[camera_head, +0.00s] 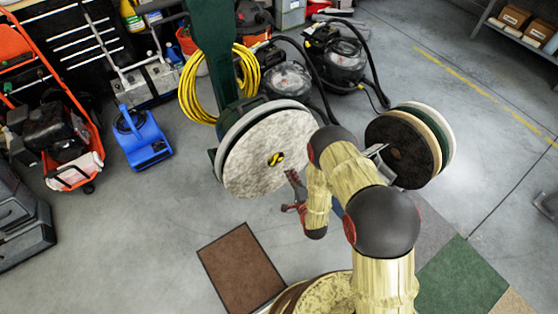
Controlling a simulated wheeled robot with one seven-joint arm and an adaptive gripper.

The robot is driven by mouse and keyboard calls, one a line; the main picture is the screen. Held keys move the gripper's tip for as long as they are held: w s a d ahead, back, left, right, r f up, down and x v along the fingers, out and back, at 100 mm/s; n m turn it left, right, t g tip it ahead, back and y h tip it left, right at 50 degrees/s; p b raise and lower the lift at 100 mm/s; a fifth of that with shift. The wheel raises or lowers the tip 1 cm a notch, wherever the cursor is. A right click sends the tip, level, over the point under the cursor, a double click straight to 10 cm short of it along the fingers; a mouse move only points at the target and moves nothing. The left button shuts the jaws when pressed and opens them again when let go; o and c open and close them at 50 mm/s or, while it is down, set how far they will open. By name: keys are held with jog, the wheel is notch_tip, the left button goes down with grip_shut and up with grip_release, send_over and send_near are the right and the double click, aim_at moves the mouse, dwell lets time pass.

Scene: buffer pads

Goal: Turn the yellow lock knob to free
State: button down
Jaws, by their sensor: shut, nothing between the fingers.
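The yellow lock knob (275,159) sits at the centre of a round pale pad (252,170), which is mounted upright on a dark green post (211,45). The knob looks yellow and black; its exact turn position is too small to read. My gripper (290,196) is in front of the pad's lower right part, below and to the right of the knob and apart from it in the picture. Its fingers look dark and red, and they are shut with nothing between them. My arm comes up from the lower right.
Upright black, tan and green pads (403,149) stand to the right behind my arm. A blue blower (142,137) and vacuums (345,62) stand further back. A brown mat (240,268) lies on the floor. Floor at left centre is clear.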

aim_at(285, 159)
jog(key=w+m+b, duration=0.1)
jog(key=w, duration=0.2)
jog(key=w+a+f+m+b, duration=0.1)
jog(key=w+m, duration=0.1)
jog(key=w, duration=0.1)
jog(key=w+a+f+m+b, duration=0.1)
jog(key=w, duration=0.2)
jog(key=shift+w+a+f, duration=0.15)
jog(key=shift+w+a, duration=0.1)
jog(key=shift+s+a+r, duration=0.35)
jog(key=shift+a+r, duration=0.25)
jog(key=shift+r, duration=0.1)
dwell(1.7)
jog(key=shift+b, duration=0.3)
